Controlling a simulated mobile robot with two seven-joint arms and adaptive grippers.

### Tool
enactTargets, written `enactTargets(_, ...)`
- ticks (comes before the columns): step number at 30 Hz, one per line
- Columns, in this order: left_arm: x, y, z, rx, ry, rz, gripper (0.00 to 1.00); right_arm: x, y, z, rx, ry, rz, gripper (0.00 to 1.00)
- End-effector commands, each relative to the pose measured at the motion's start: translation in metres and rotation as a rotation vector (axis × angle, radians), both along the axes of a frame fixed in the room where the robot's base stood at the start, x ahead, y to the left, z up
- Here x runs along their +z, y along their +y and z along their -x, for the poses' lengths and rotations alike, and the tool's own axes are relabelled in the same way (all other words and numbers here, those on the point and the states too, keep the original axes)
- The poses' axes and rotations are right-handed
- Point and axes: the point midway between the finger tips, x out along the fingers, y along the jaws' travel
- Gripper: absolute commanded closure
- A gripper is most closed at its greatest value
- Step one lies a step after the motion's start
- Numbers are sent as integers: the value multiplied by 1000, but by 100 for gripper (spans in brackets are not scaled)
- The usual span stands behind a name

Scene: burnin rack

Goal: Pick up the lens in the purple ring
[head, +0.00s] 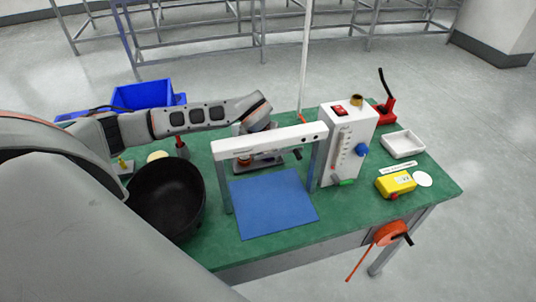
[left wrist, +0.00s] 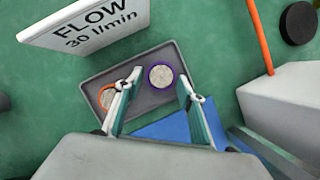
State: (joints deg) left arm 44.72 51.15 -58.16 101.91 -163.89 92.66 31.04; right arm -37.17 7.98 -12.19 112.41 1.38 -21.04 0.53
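The lens in the purple ring (left wrist: 161,76) lies in a grey tray (left wrist: 150,112) in the left wrist view, with a pale textured face. A lens in an orange ring (left wrist: 107,97) lies to its left in the same tray. My left gripper (left wrist: 160,90) is open above the tray; its fingers stand either side of the purple ring with nothing held. The left finger is close to the orange ring. In the head view the tray (head: 262,168) is partly hidden behind a white crossbar, and my left gripper is mostly hidden. My right gripper is not in view.
A white-topped frame (head: 268,145) stands over a blue mat (head: 272,205). A white box with a blue knob (head: 346,140) stands to its right, a black bowl (head: 167,198) to its left. A FLOW sign (left wrist: 85,22) stands near the tray.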

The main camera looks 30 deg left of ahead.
Motion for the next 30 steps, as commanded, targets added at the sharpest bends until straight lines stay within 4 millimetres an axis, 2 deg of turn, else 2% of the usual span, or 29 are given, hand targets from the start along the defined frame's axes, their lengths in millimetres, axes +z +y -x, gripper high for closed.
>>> enactTargets(4, 0, 0, 0, 0, 0, 0, 64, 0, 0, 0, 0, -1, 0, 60)
enactTargets(6, 0, 0, 0, 0, 0, 0, 82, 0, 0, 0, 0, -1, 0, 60)
enactTargets(20, 4, 0, -1, 0, -2, 0, 82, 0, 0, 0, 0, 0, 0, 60)
enactTargets(26, 24, 1, -1, -1, -4, 0, 82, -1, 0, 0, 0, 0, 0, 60)
enactTargets(30, 52, 1, -2, 1, -7, 0, 82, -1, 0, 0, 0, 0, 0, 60)
